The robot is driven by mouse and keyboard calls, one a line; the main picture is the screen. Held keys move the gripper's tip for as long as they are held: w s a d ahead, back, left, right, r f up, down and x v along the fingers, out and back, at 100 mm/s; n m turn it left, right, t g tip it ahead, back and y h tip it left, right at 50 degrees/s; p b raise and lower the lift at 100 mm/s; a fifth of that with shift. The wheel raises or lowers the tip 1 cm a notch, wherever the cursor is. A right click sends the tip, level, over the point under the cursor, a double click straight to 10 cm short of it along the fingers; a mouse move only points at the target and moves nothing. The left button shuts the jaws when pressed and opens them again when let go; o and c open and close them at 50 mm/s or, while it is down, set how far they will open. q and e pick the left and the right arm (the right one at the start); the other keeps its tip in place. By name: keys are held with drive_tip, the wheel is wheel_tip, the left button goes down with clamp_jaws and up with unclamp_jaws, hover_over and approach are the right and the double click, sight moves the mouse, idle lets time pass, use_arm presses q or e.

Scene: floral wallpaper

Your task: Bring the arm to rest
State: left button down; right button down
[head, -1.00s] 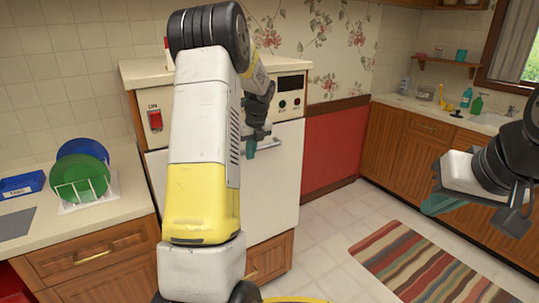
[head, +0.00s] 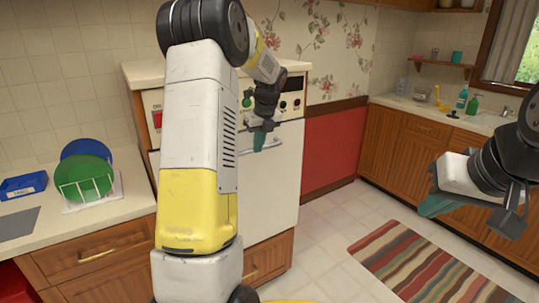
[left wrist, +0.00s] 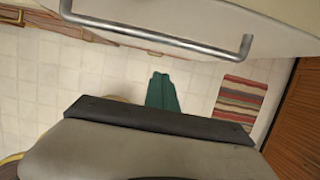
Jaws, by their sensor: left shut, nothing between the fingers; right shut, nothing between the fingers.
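My left arm stands up through the middle of the head view and bends over toward the white dishwasher-like appliance (head: 275,185). My left gripper (head: 259,141) is shut and empty, in front of the appliance's door by its bar handle (head: 285,136). In the left wrist view its green fingers (left wrist: 162,92) are together with nothing between them. The handle (left wrist: 170,40) crosses the top of that view, apart from the fingers. My right gripper (head: 438,205) is shut and empty at the right, above the floor. My left arm hides part of the appliance.
A counter (head: 125,207) at the left holds a rack with a green plate (head: 82,176), a blue plate (head: 86,150) and a blue tray (head: 22,185). A striped rug (head: 425,262) lies on the tiled floor. A sink counter (head: 425,108) with bottles runs along the back right.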

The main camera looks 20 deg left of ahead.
use_arm(q)
drive_tip(key=s+d+r+n+t+h, duration=0.1)
drive_tip(key=s+d+r+n, duration=0.4)
drive_tip(key=s+r+n, duration=0.3)
drive_tip(key=s+d+n+t+h, duration=0.1)
drive_tip(key=s+d+n, duration=0.3)
drive_tip(key=s+n, duration=0.4)
drive_tip(key=s+d+n+t+h, duration=0.2)
drive_tip(key=s+d+n, duration=0.3)
drive_tip(key=s+n, duration=0.4)
drive_tip(key=s, duration=0.7)
drive_tip(key=shift+s+d+r+n+h, duration=0.2)
drive_tip(key=shift+d+r+n+h, duration=0.1)
drive_tip(key=shift+r+h, duration=0.1)
